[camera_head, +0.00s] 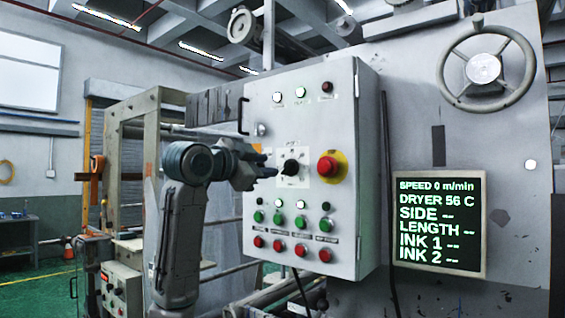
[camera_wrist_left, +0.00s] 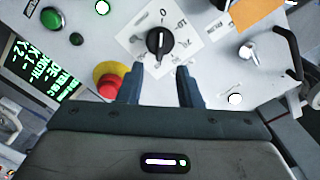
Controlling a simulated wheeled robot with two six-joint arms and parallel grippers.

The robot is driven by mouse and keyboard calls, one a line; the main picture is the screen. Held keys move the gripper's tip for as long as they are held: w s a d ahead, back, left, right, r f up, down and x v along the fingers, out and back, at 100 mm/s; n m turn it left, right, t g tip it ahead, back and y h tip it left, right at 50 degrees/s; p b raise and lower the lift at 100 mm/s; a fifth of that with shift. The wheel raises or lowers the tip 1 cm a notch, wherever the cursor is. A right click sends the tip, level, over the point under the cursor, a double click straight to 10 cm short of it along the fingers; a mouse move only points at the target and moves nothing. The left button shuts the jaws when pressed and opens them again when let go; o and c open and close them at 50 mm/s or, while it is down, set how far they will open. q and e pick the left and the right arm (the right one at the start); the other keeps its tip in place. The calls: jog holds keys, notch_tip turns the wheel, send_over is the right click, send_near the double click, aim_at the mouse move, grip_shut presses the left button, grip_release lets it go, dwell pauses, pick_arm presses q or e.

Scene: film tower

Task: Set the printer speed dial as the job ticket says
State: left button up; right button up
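The speed dial (camera_head: 290,167) is a black knob on a white scale plate on the grey control panel. It also shows in the left wrist view (camera_wrist_left: 158,42), where its pale mark points roughly toward the 0. My left gripper (camera_head: 267,166) is just left of the dial in the head view. In the left wrist view its two fingers (camera_wrist_left: 160,84) are apart, with nothing between them, and the knob lies beyond their tips. The screen (camera_head: 438,222) reads SPEED 0 m/min and DRYER 56 C. No readable job ticket shows. My right gripper is not in view.
A red emergency button (camera_head: 327,167) on a yellow ring sits right of the dial, close to one finger in the wrist view. Several green and red buttons sit below. A silver key-like knob (camera_wrist_left: 248,52) and part of an orange sheet (camera_wrist_left: 255,12) show in the wrist view.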

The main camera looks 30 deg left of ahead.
aim_at(285, 166)
pick_arm(q)
jog(key=w, duration=0.2)
jog(key=w+p, duration=0.1)
jog(key=w, duration=0.1)
jog(key=w+p, duration=0.1)
jog(key=w, duration=0.1)
jog(key=shift+d+r, duration=0.15)
jog(key=shift+d, duration=0.15)
jog(key=shift+w, duration=0.6)
jog(key=shift+s, duration=0.1)
grip_shut()
